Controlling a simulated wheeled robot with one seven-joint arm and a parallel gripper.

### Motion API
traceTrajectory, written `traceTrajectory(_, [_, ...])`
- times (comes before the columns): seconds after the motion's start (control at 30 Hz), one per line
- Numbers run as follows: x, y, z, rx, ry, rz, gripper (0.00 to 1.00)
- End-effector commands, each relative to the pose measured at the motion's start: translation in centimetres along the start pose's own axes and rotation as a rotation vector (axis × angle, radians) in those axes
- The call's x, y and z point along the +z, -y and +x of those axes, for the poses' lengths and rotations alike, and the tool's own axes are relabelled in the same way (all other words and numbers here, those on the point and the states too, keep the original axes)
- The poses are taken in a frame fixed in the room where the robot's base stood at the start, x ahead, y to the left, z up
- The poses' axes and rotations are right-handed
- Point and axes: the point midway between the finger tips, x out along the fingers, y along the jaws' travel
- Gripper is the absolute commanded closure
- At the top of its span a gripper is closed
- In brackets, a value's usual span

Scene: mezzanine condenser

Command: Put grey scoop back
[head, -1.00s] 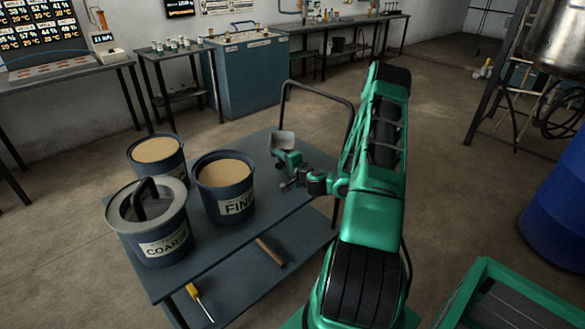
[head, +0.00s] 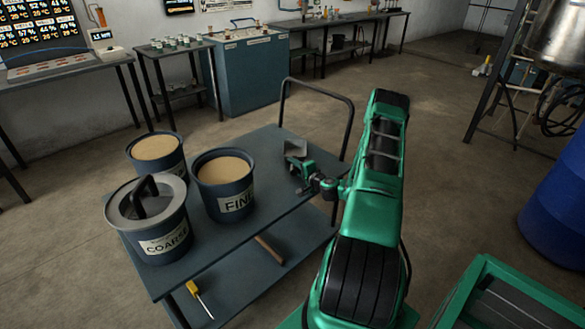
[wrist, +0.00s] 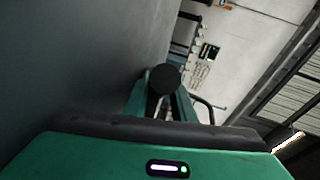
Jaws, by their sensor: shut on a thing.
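The grey scoop (head: 294,149) is at the far right part of the cart top (head: 268,172) in the head view. My gripper (head: 303,167) is shut on the scoop's handle, with the scoop's bowl beyond the fingers. The gripper is low over the cart; whether the scoop touches the top I cannot tell. In the wrist view a dark round end (wrist: 166,77), apparently of the handle, sits between the fingers, and the dark cart surface fills the left side.
Three buckets stand on the cart's left: a FINE bucket (head: 223,187) of tan powder, another open bucket (head: 157,154), and a lidded COARSE bucket (head: 152,218). A cart handle rail (head: 320,90) rises behind. A yellow-handled tool (head: 199,299) lies on the lower shelf.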

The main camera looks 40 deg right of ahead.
Motion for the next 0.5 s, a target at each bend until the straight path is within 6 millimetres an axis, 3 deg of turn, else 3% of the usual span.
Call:
traceTrajectory(0.3, [0.01, -0.12, 0.07, -0.002, 0.000, 0.000, 1.00])
traceTrajectory(0.33, [0.02, -0.15, 0.06, -0.001, 0.000, 0.000, 0.72])
traceTrajectory(0.37, [0.02, -0.14, 0.06, -0.001, 0.000, 0.000, 0.65])
traceTrajectory(0.4, [0.02, -0.13, 0.06, -0.001, 0.000, 0.000, 0.58])
traceTrajectory(0.5, [0.03, -0.12, 0.06, -0.001, 0.000, 0.000, 0.58])
